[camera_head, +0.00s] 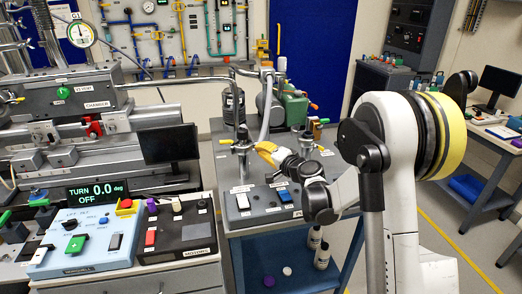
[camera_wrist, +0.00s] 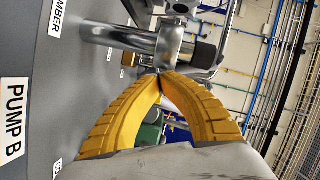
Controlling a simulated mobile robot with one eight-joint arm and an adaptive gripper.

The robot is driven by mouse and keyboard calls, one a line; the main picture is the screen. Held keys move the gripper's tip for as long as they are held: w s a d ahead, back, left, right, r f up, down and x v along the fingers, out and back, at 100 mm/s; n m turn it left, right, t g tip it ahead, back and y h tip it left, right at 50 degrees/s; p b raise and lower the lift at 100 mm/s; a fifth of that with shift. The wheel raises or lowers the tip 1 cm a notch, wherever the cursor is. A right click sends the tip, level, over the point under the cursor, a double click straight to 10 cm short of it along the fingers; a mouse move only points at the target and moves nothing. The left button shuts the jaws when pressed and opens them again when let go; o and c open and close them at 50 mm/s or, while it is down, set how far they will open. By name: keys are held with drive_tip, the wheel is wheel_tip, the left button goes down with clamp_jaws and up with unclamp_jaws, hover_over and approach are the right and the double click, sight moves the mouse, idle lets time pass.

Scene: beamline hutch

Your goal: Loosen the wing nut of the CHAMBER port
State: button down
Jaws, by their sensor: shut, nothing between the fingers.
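My gripper (camera_head: 265,152) has yellow fingers, which also show in the wrist view (camera_wrist: 160,76). They are shut, tips meeting, with nothing between them. A metal port stub with a clamp (camera_wrist: 170,42) is just beyond the fingertips in the wrist view. A label ending in "MBER" (camera_wrist: 57,15) lies beside it. In the head view an upright port fitting (camera_head: 242,148) stands on the grey bench top, just left of the fingers. I cannot clearly make out the wing nut; whether the fingertips touch the clamp cannot be told.
A "PUMP B" label (camera_wrist: 14,118) is on the same surface. A second upright fitting (camera_head: 307,143) stands right of my gripper. A metal hose (camera_head: 265,105) rises behind the fingers. Control boxes (camera_head: 75,250) and a dark monitor (camera_head: 169,144) are at left.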

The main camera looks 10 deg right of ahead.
drive_tip(key=shift+n, duration=0.3)
drive_tip(key=n+h+p, duration=0.1)
drive_tip(key=n, duration=0.1)
drive_tip(key=n+g+h+p, duration=0.1)
drive_tip(key=n+h, duration=0.1)
drive_tip(key=n, duration=0.1)
drive_tip(key=n+h+p, duration=0.1)
drive_tip(key=n+h, duration=0.1)
drive_tip(key=n, duration=0.1)
drive_tip(key=shift+a+r+g, duration=0.2)
drive_tip(key=shift+a+g, duration=0.05)
drive_tip(key=shift+g, duration=0.05)
idle(0.6)
drive_tip(key=c, duration=2.1)
unclamp_jaws()
drive_tip(key=o, duration=0.4)
drive_tip(key=shift+o, duration=0.2)
drive_tip(key=shift+d, duration=0.1)
drive_tip(key=v, duration=0.8)
